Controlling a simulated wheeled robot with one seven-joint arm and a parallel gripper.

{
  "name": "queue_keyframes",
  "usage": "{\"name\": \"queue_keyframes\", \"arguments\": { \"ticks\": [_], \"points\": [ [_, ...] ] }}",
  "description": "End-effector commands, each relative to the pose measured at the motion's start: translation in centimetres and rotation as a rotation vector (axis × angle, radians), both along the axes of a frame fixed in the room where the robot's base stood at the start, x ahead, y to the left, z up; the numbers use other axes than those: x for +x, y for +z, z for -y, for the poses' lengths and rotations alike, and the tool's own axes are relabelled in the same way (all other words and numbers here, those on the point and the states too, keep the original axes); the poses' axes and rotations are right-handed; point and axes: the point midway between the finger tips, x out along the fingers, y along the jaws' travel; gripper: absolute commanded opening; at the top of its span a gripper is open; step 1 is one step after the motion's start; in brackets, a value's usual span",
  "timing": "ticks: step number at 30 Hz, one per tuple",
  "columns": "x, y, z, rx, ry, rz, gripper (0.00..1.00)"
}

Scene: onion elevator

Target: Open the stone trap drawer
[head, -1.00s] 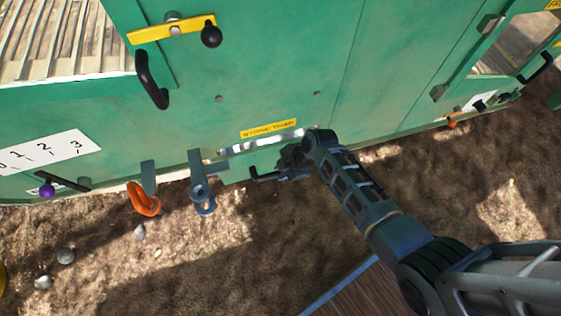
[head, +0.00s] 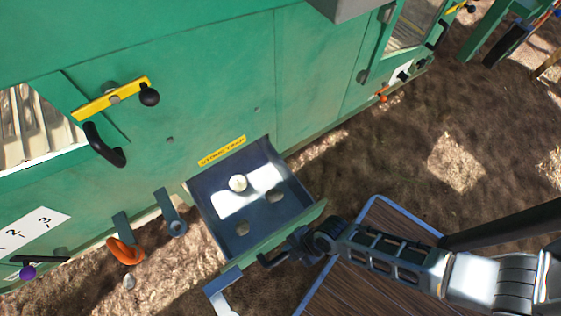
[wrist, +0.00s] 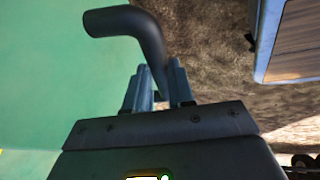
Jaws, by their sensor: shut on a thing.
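The stone trap drawer (head: 258,217) stands pulled out from the green machine wall, below the yellow "stone trap" label (head: 222,151). Its dark tray is open at the top and holds a pale round stone (head: 237,183) and two greyer lumps (head: 275,196). My gripper (head: 283,256) is at the outer side of the drawer's green front, shut on the black drawer handle (head: 268,261). In the wrist view the bent black handle (wrist: 128,22) runs down between my gripper's fingers (wrist: 160,88).
A wooden platform with a blue edge (head: 365,275) lies close beside the drawer front and under my arm. A grey bracket (head: 222,284) sticks out at the drawer's front left corner. An orange hook (head: 125,252) and grey lever (head: 171,213) are further left. Bare ground lies right.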

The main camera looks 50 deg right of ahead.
Motion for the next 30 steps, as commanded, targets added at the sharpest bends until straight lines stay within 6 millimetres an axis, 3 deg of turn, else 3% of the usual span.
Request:
{"name": "queue_keyframes", "arguments": {
  "ticks": [3, 9, 23, 24, 30],
  "points": [
    [-1.9, 0.0, -0.6, 0.000, 0.002, -0.004, 0.00],
    [-3.3, 0.0, -1.1, -0.001, 0.002, -0.003, 0.00],
    [-3.6, -0.1, -1.2, 0.000, 0.001, -0.001, 0.00],
    [-3.6, -0.1, -1.2, 0.000, 0.001, -0.001, 0.26],
    [-3.5, -0.1, -1.2, 0.000, 0.000, -0.001, 0.45]
  ]
}}
